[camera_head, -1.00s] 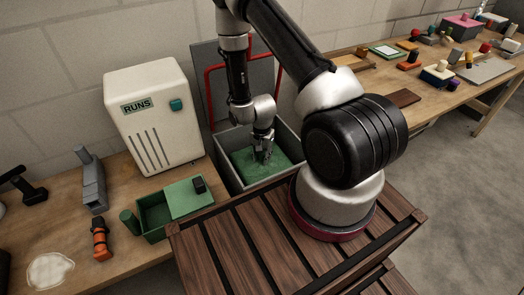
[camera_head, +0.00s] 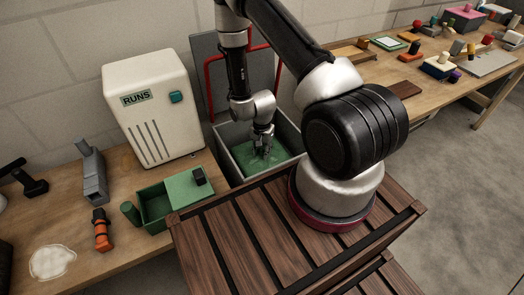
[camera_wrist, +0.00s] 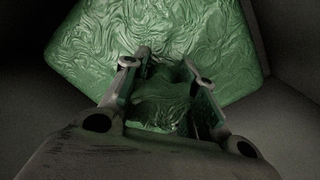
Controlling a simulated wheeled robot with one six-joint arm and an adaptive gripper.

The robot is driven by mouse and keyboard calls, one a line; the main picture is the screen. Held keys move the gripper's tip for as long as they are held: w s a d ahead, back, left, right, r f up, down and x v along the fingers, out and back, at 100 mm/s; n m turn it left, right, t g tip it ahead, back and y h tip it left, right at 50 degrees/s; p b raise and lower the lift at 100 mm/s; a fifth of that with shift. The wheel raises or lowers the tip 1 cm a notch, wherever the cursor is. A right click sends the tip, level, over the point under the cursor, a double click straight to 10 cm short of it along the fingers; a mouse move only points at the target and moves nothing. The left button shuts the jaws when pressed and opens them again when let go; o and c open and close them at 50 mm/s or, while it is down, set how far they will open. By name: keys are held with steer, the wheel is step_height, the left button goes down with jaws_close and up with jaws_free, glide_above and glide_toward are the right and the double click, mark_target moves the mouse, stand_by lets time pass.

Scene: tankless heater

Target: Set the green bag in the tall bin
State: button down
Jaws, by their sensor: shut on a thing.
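The green bag (camera_head: 243,157) is down inside the tall grey bin (camera_head: 288,136), below its rim in the head view. My gripper (camera_head: 264,152) reaches down into the bin from above. In the wrist view, the two fingers (camera_wrist: 165,88) are shut on a bunched part of the crinkled green bag (camera_wrist: 160,45), which spreads out beyond the fingertips. Dark bin walls show around the bag there. Whether the bag touches the bin floor is hidden.
A white cabinet marked RUNS (camera_head: 148,105) stands left of the bin. A green open box (camera_head: 155,210) sits on the left bench by the bin. A red tube frame (camera_head: 211,85) rises behind the bin. A slatted wooden crate (camera_head: 240,240) is in front.

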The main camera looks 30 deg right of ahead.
steer(key=shift+f, duration=0.25)
steer(key=c, duration=1.1)
jaws_free()
steer(key=shift+o, duration=0.2)
step_height(320, 180, up, 12)
